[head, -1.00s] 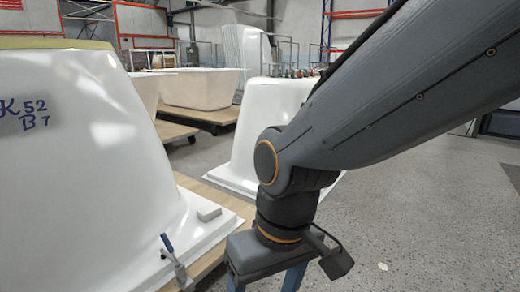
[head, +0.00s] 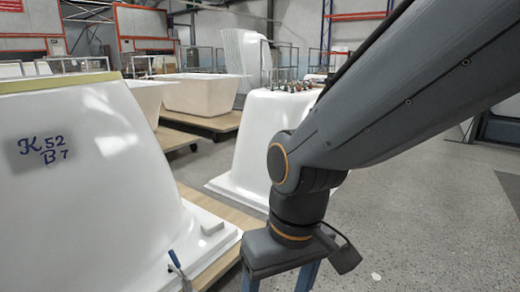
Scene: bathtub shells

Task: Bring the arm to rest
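My arm comes in from the upper right of the head view and bends down at an elbow-like joint near the middle. My gripper (head: 280,280) hangs at the bottom centre, its two blue-grey fingers running down out of the frame. The fingers stand apart where they show, but their tips are cut off by the lower edge. I see nothing between the visible parts of the fingers. The gripper is in front of the floor, to the right of the near white tub shell (head: 110,170).
The near shell, marked "K 52 B 7", fills the left on a wooden board. Another white shell (head: 250,145) stands behind my arm.

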